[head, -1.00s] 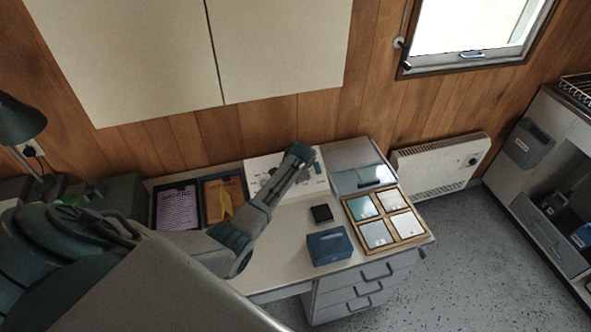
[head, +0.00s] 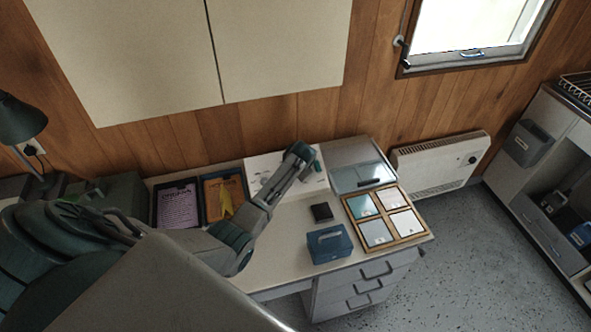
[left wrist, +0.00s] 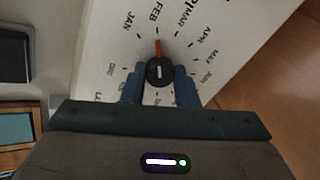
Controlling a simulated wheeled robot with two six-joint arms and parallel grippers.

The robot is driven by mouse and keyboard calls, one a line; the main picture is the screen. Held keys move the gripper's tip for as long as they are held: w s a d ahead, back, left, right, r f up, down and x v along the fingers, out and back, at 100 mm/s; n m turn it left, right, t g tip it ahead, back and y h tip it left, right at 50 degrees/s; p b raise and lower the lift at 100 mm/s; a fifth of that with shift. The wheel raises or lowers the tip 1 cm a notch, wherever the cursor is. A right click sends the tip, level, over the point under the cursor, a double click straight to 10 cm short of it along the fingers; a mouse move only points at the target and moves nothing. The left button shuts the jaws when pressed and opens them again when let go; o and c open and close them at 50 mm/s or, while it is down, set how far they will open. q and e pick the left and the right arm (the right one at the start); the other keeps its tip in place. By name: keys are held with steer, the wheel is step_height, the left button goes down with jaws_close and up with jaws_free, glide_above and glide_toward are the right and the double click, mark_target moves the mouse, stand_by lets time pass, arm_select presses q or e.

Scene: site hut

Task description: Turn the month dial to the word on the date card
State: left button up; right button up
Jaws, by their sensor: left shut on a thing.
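The month dial is a white board (head: 262,166) standing at the back of the desk against the wall. In the left wrist view, month words ring a black knob (left wrist: 160,72) with a red pointer (left wrist: 158,48). The pointer is at or very near FEB, between JAN and MAR. My left gripper (left wrist: 160,84) is shut on the knob, with a blue finger on each side. In the head view my wrist hides the knob and fingertips. Larger print at the top edge of the wrist view is cut off. I cannot make out a date card's word. My right gripper is not in view.
Two framed cards, purple (head: 177,206) and orange (head: 224,198), stand left of the board. A blue box (head: 329,244), a small black block (head: 321,212) and a wooden tray (head: 401,243) with several pale tiles occupy the desk's right side.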

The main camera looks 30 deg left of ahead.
arm_select(q)
steer(key=o, duration=1)
steer(key=shift+s+d+r, duration=0.2)
steer(key=shift+r, duration=0.3)
steer(key=b+v, duration=0.2)
steer(key=v, duration=0.7)
steer(key=shift+s+r, duration=0.15)
steer(key=shift+r, duration=0.1)
steer(key=shift+d, duration=0.1)
